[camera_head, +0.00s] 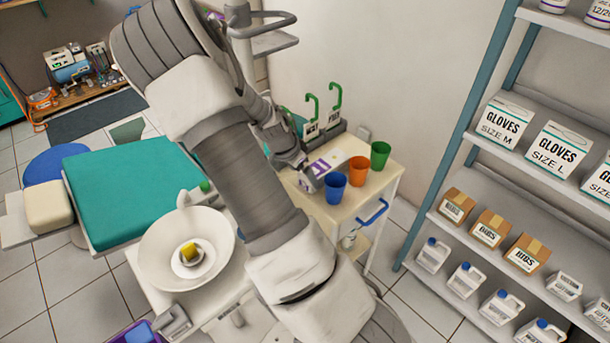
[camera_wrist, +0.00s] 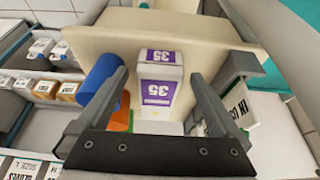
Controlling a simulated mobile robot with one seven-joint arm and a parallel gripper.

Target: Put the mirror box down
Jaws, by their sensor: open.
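The mirror box, a white box with a purple "35" label (camera_wrist: 160,62), stands on the cream cart top (camera_wrist: 150,40) between my gripper's fingers in the wrist view. It also shows in the head view (camera_head: 320,166), partly hidden by my gripper. My gripper (camera_wrist: 158,76) is open, with one finger on each side of the box and visible gaps beside it. In the head view my gripper (camera_head: 305,172) is low over the cart's left part, partly hidden by my arm.
Blue (camera_head: 335,188), orange (camera_head: 358,171) and green (camera_head: 379,155) cups stand right of the box; the blue one is close to a finger in the wrist view. Holders with green hooks (camera_head: 333,110) stand behind. A shelf rack (camera_head: 464,120) is at the right.

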